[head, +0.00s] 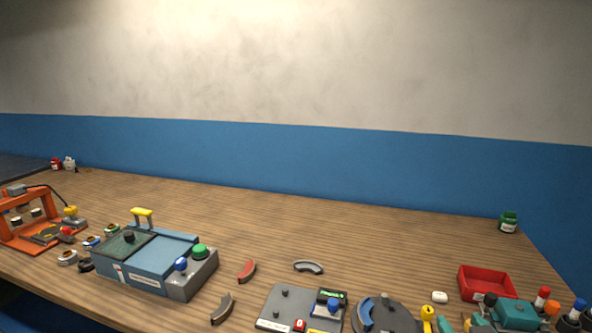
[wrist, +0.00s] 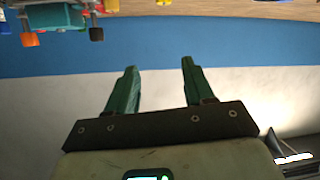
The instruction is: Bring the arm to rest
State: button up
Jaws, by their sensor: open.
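My gripper (wrist: 155,88) shows in the wrist view with its two green fingers spread apart. It is open, and nothing is between the fingers. The wrist view looks upside down, with the bench edge along its top and the blue and pale wall behind the fingers. The fingers are apart from the bench objects. My arm and gripper do not show in the head view.
A wooden bench (head: 330,230) carries a blue machine (head: 150,262), an orange frame (head: 30,222), a grey plate with buttons (head: 290,308), a round dark fixture (head: 392,317), loose curved pieces (head: 247,270), a red tray (head: 486,273) and a green jar (head: 508,222). The bench's back strip is mostly clear.

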jog(key=s+f+g+y, duration=0.1)
jog(key=s+f+g, duration=0.5)
jog(key=s+f, duration=0.7)
jog(key=s+f+g+y+b, duration=0.1)
jog(key=s+f+g, duration=0.6)
jog(key=s+f, duration=0.6)
jog(key=s+a, duration=0.1)
jog(key=s, duration=0.4)
jog(key=shift+y, duration=0.3)
